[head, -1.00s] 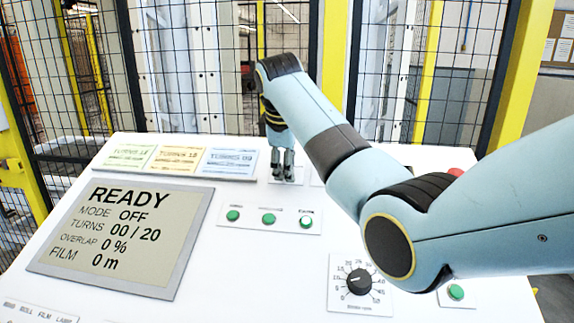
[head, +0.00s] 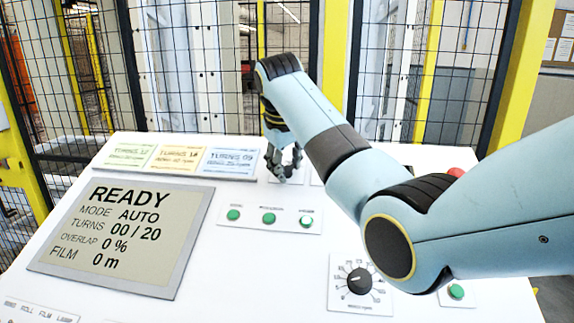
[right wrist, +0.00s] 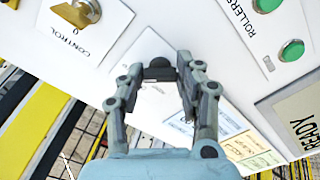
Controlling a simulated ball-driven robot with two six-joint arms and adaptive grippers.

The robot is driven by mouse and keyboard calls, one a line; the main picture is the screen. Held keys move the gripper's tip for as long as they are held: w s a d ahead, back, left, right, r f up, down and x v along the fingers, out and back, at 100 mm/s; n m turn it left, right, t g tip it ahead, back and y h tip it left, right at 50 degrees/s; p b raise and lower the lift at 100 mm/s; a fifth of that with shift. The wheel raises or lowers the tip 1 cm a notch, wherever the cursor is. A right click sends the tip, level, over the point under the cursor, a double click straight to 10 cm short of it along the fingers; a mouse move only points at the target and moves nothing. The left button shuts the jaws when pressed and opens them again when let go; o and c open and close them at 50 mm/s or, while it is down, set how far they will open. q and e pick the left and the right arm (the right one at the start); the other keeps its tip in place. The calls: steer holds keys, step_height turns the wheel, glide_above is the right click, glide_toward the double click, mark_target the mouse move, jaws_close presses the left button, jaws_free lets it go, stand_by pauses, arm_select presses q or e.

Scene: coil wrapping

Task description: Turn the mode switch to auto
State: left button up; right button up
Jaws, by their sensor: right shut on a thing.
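The mode switch is a dark knob (right wrist: 160,70) on a white plate, seen between the fingertips in the right wrist view. My right gripper (head: 284,172) reaches down to it at the back of the white panel. In the right wrist view my right gripper (right wrist: 160,68) is shut on the knob, one finger on each side. In the head view the fingers hide the knob. The display (head: 122,235) reads READY, MODE AUTO, TURNS 00 / 20. My left gripper is not in view.
Coloured turns cards (head: 180,158) lie left of my right gripper. A row of green buttons (head: 269,217) is in front of it, and a black dial (head: 358,281) nearer. A brass key switch (right wrist: 78,12) labelled CONTROL is beside the knob. A mesh fence stands behind.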

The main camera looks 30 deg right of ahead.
stand_by(0.5)
steer(key=o, duration=1.1)
steer(key=shift+o, duration=0.2)
steer(key=v, duration=1.2)
steer(key=shift+a+f, duration=0.1)
steer(key=shift+a, duration=0.05)
